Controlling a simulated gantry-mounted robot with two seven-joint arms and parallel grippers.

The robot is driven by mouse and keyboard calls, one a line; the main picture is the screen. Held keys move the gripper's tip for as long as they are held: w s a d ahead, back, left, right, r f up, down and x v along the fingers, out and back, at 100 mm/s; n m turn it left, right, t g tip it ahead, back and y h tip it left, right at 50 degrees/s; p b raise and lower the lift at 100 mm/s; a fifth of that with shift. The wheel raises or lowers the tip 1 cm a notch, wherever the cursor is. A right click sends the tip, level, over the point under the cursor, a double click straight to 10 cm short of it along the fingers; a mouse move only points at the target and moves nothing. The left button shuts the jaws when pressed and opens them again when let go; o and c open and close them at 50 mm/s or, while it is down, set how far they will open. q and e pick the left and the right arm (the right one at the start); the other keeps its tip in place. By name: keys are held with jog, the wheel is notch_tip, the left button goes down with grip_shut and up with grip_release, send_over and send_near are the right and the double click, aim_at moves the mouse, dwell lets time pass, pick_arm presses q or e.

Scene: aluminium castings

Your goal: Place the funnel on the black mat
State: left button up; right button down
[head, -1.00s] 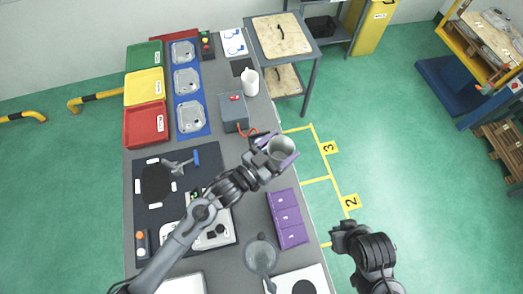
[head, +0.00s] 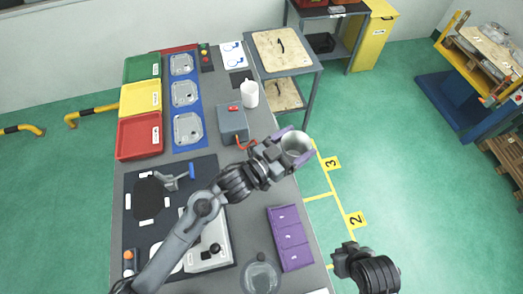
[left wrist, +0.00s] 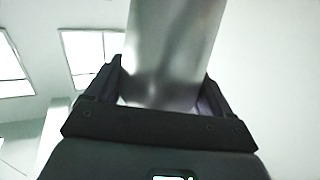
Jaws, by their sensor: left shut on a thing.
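My left gripper (head: 285,149) is shut on a grey metal, cup-shaped piece, open at the top, which I take to be the funnel (head: 298,145). It is held near the table's right edge. In the left wrist view the funnel (left wrist: 170,50) stands between the dark fingers and runs out of the top. A small black mat (head: 236,77) lies at the far end of the table, beside a white jug. A larger dark mat (head: 200,165) lies at the left, partly behind my left arm. My right gripper (head: 345,259) is at the lower right, its fingers unclear.
The white jug (head: 249,94) and a grey box (head: 232,122) with a red top stand between the funnel and the small black mat. A purple box (head: 290,238) and a round grey vessel (head: 261,277) are nearer. Coloured trays (head: 139,136) line the left side.

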pick_arm(q)
jog(key=w+a+f, duration=0.2)
jog(key=a+f, duration=0.1)
jog(key=w+a+f+p, duration=0.1)
jog(key=w+a+f, duration=0.1)
jog(key=a+f, duration=0.1)
jog(key=w+a+f, duration=0.3)
jog(key=f, duration=0.1)
jog(key=shift+p, duration=0.3)
jog(key=shift+f, duration=0.15)
jog(key=shift+f, duration=0.15)
jog(key=o, duration=1)
jog(key=shift+f+b, duration=0.1)
jog(key=shift+b, duration=0.2)
